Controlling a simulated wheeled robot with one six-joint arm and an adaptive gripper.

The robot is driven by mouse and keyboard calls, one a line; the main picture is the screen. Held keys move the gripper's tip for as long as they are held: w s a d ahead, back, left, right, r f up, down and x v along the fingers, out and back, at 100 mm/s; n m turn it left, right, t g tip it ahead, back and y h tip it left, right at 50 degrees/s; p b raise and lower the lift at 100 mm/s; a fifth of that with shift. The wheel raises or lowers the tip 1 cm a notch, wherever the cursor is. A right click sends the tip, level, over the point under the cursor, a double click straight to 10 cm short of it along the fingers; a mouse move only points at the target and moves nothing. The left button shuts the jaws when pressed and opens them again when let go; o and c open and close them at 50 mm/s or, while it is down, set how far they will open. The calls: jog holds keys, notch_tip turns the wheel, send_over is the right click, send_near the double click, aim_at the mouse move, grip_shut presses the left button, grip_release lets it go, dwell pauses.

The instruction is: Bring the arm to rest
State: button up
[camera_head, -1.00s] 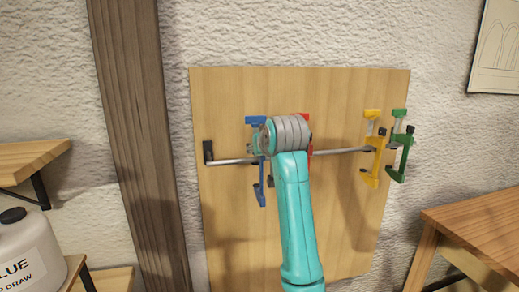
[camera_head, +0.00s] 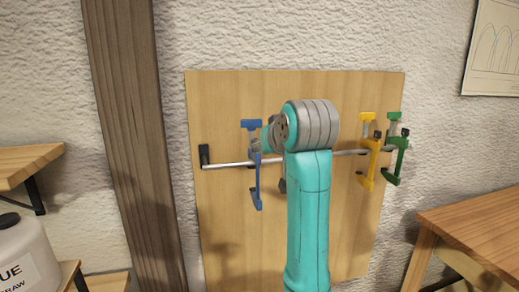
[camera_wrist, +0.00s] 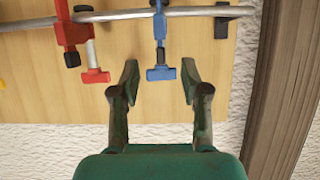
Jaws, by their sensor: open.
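My teal arm (camera_head: 309,215) is raised in front of the wooden board in the head view and hides part of the rail and the red clamp. My gripper (camera_wrist: 160,78) shows in the wrist view with its two fingers apart and nothing held between them. A blue clamp (camera_wrist: 160,30) hangs on the rail beyond the fingertips, its lower end roughly between them in the picture. I cannot tell how far the fingertips are from it. A red clamp (camera_wrist: 75,35) hangs to its left in the wrist view.
The metal rail (camera_head: 228,164) runs across the wooden board (camera_head: 225,230). A yellow clamp (camera_head: 367,150) and a green clamp (camera_head: 395,148) hang at its right. A dark wooden post (camera_head: 135,140) stands left. A wooden table (camera_head: 478,230) is at lower right, a white glue jug (camera_head: 25,250) at lower left.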

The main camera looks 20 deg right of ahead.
jog(key=s+f, duration=0.3)
jog(key=f, duration=1.3)
jog(key=s+f, duration=0.3)
jog(key=f, duration=1.4)
jog(key=s+f, duration=0.8)
jog(key=f, duration=0.1)
jog(key=s+f+t, duration=0.1)
jog(key=s+f, duration=0.3)
jog(key=s, duration=0.6)
jog(key=s+f, duration=0.4)
jog(key=s, duration=0.6)
jog(key=s+r, duration=0.2)
jog(key=s, duration=0.9)
jog(key=s+r+t, duration=0.1)
jog(key=s+r, duration=0.2)
jog(key=s, duration=0.8)
jog(key=shift+s+r, duration=0.15)
jog(key=shift+r, duration=0.2)
